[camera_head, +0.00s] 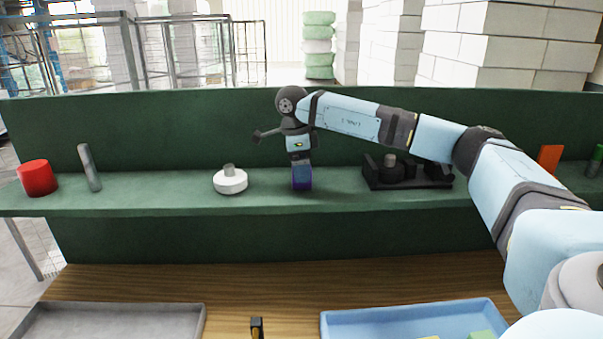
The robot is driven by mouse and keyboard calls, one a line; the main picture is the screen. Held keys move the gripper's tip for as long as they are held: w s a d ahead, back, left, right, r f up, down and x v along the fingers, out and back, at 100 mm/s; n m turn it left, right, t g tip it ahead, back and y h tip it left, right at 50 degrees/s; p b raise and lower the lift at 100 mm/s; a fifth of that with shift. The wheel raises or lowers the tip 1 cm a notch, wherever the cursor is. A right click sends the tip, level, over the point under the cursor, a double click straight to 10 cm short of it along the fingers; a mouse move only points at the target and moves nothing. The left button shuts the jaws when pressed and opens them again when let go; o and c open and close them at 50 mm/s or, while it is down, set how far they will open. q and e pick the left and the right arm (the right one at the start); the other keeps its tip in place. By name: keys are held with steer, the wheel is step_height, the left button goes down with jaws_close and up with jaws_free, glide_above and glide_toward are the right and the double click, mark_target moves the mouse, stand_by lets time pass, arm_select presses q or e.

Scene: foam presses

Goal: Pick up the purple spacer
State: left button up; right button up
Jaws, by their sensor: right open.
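The purple spacer (302,180) is a small dark purple block on the green shelf (270,203), near the middle of the view. My right gripper (300,163) points down at the spacer's top, with its arm reaching in from the right. Its jaws are open. The fingertips are small and dark here, so I cannot tell whether they straddle the spacer or touch it. The spacer's upper part is partly hidden by the gripper.
On the shelf stand a red cylinder (38,178), a grey rod (90,168), a white round part (230,182), a black fixture (405,175) and an orange block (549,159). A grey tray (110,307) and blue tray (405,313) lie on the wooden table (250,285).

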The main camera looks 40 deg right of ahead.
steer(key=shift+s+d+f, duration=0.1)
steer(key=shift+f, duration=0.35)
steer(key=shift+c, duration=0.2)
steer(key=c, duration=1)
steer(key=shift+r, duration=0.15)
